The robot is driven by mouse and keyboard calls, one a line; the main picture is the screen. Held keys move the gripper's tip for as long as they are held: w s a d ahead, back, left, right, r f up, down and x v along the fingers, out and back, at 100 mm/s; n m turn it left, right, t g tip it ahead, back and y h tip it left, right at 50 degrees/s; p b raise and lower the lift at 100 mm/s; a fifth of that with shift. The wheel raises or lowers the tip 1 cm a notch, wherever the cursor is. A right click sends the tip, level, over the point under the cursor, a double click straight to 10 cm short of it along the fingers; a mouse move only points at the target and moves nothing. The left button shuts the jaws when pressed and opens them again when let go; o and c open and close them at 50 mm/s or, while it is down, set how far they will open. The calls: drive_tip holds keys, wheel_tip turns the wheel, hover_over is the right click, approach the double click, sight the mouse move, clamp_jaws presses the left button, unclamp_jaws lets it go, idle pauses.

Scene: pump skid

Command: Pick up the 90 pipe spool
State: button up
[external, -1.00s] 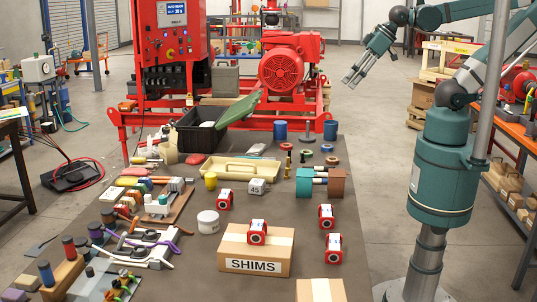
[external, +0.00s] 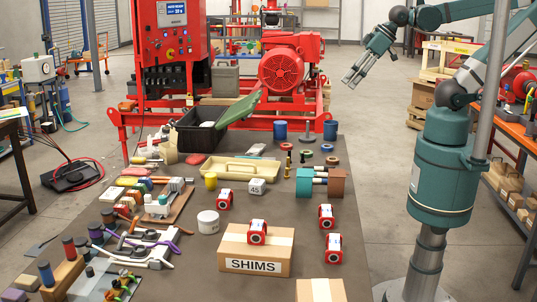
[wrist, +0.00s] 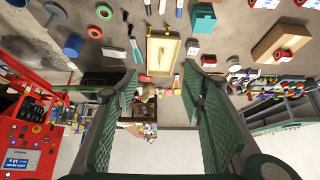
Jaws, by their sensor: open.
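Several red pipe spools with white label bands sit on the workbench. One spool (external: 225,199) stands beside the white tub, one (external: 257,231) is on top of the SHIMS box, and two more, the upper (external: 326,216) and the lower (external: 333,246), are near the bench's right edge. Their labels are too small to read, so I cannot tell which is the 90. The wrist view shows a red spool (wrist: 209,60) right of centre and another (wrist: 280,57) by a box. My gripper (external: 352,81) is open and empty in the air, beyond the bench's far right; its fingers (wrist: 160,72) frame the wrist view.
The SHIMS box (external: 254,252) stands near the front of the bench, with another carton (external: 320,291) in front. A white block marked 45 (external: 257,187), a teal and brown fixture (external: 320,183), a yellow tray (external: 240,170) and a black bin (external: 196,138) lie farther back. Tools crowd the left.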

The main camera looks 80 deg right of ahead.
idle(0.7)
drive_tip(key=w+a+f+m+g+y+b, duration=0.1)
drive_tip(key=w+a+m, duration=0.25)
drive_tip(key=a, duration=0.35)
drive_tip(key=w+a+f+m+g+b, duration=0.1)
drive_tip(key=w+a+f+m, duration=0.1)
drive_tip(key=w+a, duration=0.35)
drive_tip(key=m+g+h+b, duration=0.1)
drive_tip(key=m+g+b, duration=0.35)
drive_tip(key=m, duration=0.85)
hover_over(334, 242)
drive_tip(key=shift+g, duration=0.35)
drive_tip(key=f, duration=2.6)
drive_tip(key=shift+w+d+f+p, duration=0.1)
drive_tip(key=shift+d+p, duration=0.25)
drive_tip(key=shift+p, duration=0.05)
drive_tip(key=shift+s+a+f, duration=0.2)
drive_tip(key=shift+a+f, duration=0.05)
drive_tip(key=shift+f, duration=1.3)
